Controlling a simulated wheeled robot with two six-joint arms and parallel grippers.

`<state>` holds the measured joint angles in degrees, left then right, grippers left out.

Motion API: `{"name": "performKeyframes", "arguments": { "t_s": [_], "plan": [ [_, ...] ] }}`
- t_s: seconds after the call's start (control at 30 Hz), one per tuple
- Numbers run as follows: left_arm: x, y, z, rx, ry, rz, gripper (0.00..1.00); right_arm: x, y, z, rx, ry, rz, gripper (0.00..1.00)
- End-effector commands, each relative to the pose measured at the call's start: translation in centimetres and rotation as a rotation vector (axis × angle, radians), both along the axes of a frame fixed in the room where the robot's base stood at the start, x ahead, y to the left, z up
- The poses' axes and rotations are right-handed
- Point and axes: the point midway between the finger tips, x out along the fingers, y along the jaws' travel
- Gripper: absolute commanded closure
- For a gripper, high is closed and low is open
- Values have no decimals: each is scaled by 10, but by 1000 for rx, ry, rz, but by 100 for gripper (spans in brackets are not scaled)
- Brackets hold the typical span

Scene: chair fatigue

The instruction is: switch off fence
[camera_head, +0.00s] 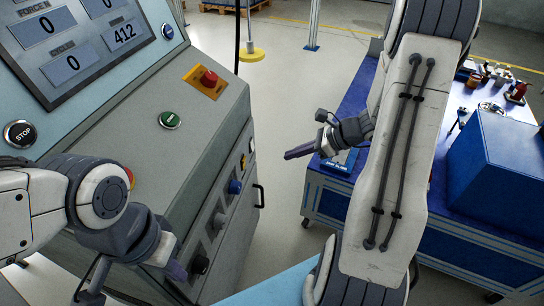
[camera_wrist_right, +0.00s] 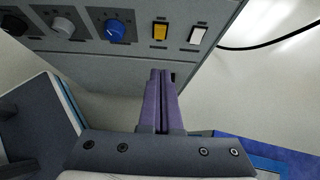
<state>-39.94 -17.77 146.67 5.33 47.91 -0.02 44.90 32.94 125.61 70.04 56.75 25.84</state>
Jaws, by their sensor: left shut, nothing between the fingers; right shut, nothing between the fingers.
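The grey control console (camera_head: 150,110) fills the left of the head view. Its side panel carries a yellow switch (camera_head: 243,162), a white switch (camera_head: 251,145), a blue knob (camera_head: 235,187), a white knob (camera_head: 219,220) and a black knob (camera_head: 200,264). The fence label is too small to read. In the right wrist view, the yellow switch (camera_wrist_right: 159,32) and white switch (camera_wrist_right: 197,35) lie beyond my right gripper's fingertips (camera_wrist_right: 160,73). My right gripper (camera_head: 287,155) is shut, empty and apart from the panel. My left gripper (camera_head: 176,271) is shut near the panel's lower end.
The console top has a red emergency button (camera_head: 209,79), a green button (camera_head: 169,120), a STOP button (camera_head: 20,133) and a screen (camera_head: 75,50). A blue workbench (camera_head: 450,238) with tools stands at right. Floor is clear between console and bench.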

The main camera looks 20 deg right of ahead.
Motion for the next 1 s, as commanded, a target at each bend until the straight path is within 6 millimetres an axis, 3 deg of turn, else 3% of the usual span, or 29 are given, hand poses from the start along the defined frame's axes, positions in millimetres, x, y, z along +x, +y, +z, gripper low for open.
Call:
{"name": "performKeyframes", "arguments": {
  "t_s": [0.47,0.7,1.0],
  "plan": [
    [0,0,-31,0,0,0,100,47,59,-62,0,3,6,100],
    [0,0,-32,0,0,0,100,67,82,-54,-3,0,4,100],
    [0,0,-32,0,0,0,100,72,87,-52,-2,1,1,100]
  ]
}}
